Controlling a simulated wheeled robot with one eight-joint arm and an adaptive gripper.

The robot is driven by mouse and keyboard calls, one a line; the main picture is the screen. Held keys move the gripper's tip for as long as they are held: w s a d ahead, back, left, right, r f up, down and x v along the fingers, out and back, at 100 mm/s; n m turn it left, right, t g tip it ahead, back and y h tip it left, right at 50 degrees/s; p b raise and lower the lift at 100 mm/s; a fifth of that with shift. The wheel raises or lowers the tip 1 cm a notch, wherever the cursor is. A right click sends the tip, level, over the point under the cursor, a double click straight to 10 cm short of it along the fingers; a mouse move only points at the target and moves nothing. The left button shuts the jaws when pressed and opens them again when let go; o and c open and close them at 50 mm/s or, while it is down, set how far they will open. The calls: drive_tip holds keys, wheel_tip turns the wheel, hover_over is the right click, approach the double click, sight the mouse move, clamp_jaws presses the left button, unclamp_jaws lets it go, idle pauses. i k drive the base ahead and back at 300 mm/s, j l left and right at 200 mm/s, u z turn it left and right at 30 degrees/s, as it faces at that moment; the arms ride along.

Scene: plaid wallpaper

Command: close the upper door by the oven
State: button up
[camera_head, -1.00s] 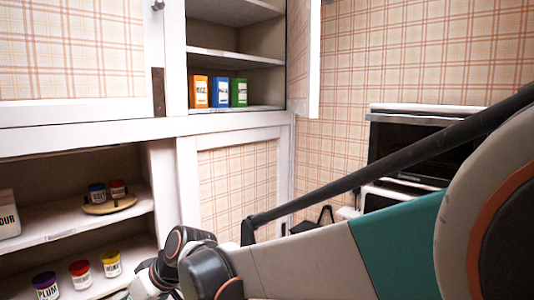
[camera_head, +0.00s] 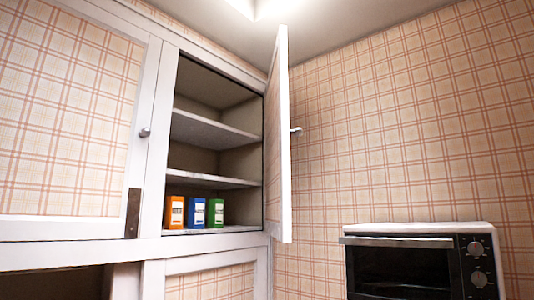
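The upper cabinet door (camera_head: 284,140) by the oven stands open, swung out from the cabinet's right side and seen nearly edge-on. A small round knob (camera_head: 296,130) sticks out on its right face. The open cabinet (camera_head: 215,133) shows its shelves, with an orange box (camera_head: 174,212), a blue box (camera_head: 196,212) and a green box (camera_head: 216,211) on the bottom one. The oven (camera_head: 420,262) is at the lower right, below and to the right of the door. My gripper and arm are out of view.
A closed upper door (camera_head: 68,115) with a knob (camera_head: 145,132) is left of the open cabinet. A lower cabinet door (camera_head: 212,283) is below it. Plaid wall (camera_head: 400,140) fills the right side, with clear space before it above the oven.

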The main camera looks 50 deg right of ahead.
sight(277, 195)
drive_tip(key=l+z, duration=0.45)
drive_tip(key=i+l+z, duration=0.1)
drive_tip(key=l+z, duration=0.3)
drive_tip(key=l, duration=0.25)
